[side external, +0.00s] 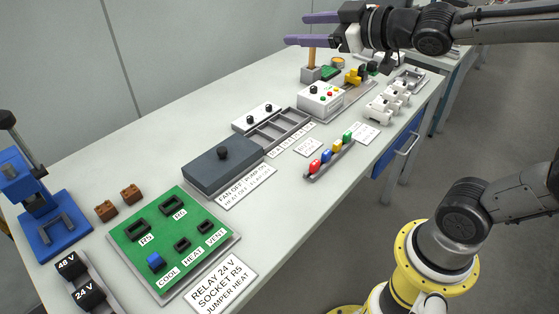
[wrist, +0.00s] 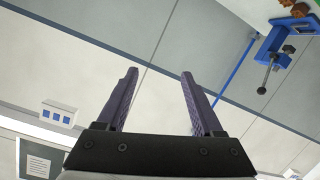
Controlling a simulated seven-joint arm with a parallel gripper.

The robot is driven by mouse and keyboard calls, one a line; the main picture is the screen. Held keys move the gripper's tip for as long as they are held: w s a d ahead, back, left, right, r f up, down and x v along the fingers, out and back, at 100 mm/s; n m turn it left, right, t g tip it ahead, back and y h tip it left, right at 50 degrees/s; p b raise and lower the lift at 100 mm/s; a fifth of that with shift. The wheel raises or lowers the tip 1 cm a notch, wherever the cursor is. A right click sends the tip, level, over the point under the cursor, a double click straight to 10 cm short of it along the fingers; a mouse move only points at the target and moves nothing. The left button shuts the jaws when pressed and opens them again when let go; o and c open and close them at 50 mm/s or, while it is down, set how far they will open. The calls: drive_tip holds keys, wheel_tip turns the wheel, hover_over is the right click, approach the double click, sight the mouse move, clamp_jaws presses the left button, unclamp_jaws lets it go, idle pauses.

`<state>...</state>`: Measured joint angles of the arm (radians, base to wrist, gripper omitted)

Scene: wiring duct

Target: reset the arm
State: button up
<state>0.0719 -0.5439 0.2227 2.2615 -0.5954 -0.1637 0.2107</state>
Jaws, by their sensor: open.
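My gripper (side external: 305,29) is at the top of the side view, held high above the far part of the bench. Its two long purple fingers point left and are spread apart with nothing between them. In the wrist view my gripper (wrist: 155,90) also shows both fingers apart and empty, with wall panels behind them. It touches nothing on the bench.
The bench (side external: 110,170) holds a green board (side external: 200,240), a dark grey box (side external: 222,165), a divided tray (side external: 283,128), a white button box (side external: 320,98), a rack of coloured pieces (side external: 330,158) and a blue press (side external: 45,205). The air around my gripper is clear.

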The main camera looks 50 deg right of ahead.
drive_tip(key=s+f+m+g, duration=0.2)
drive_tip(key=s+f+g, duration=0.3)
drive_tip(key=s, duration=0.5)
drive_tip(key=s+f+m+g, duration=0.2)
drive_tip(key=s+f+g, duration=0.2)
drive_tip(key=s+f, duration=0.5)
drive_tip(key=shift+s+a+g, duration=0.35)
drive_tip(key=shift+s+g, duration=0.05)
drive_tip(key=shift+s, duration=0.35)
drive_tip(key=shift+f, duration=0.1)
